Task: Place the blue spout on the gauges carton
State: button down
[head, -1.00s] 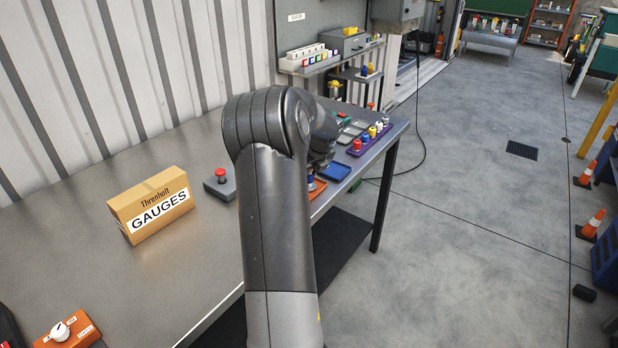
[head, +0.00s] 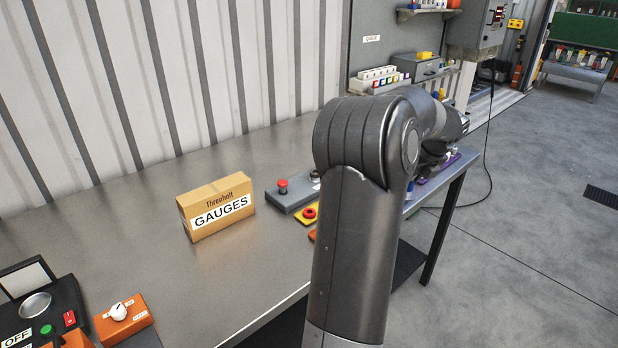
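The gauges carton (head: 207,222) is a tan box with a white "GAUGES" label, standing upright on the metal bench left of my arm. Its top looks bare. I cannot make out the blue spout for certain. A small blue patch (head: 409,190) shows just right of my arm, but I cannot tell what it is. My arm crosses the middle of the view and its far end points right and away over the bench's far part. My gripper is hidden behind the arm, so its fingers and anything in them do not show.
Right of the carton are a grey box with a red button (head: 283,187) and a yellow piece with a red button (head: 309,213). An orange switch box (head: 124,318) and a black device (head: 45,310) stand front left. The bench (head: 130,215) is clear around the carton's left.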

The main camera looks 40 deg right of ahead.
jog(key=w+a+r+n+y, duration=0.1)
jog(key=w+a+r+n, duration=0.2)
jog(key=w+a, duration=0.55)
jog(key=w+a+r+n+y, duration=0.15)
jog(key=w+a+r, duration=0.3)
jog(key=w, duration=0.65)
jog(key=w+a+r+n+y, duration=0.1)
jog(key=w+a+r+n, duration=0.15)
jog(key=w+a, duration=0.45)
jog(key=w+a+r+n, duration=0.2)
jog(key=w+a+r, duration=0.1)
jog(key=a, duration=0.8)
send_over(214, 188)
jog(key=shift+f, duration=5.6)
jog(key=shift+f, duration=0.15)
jog(key=c, duration=1.3)
grip_release()
jog(key=shift+o, duration=0.2)
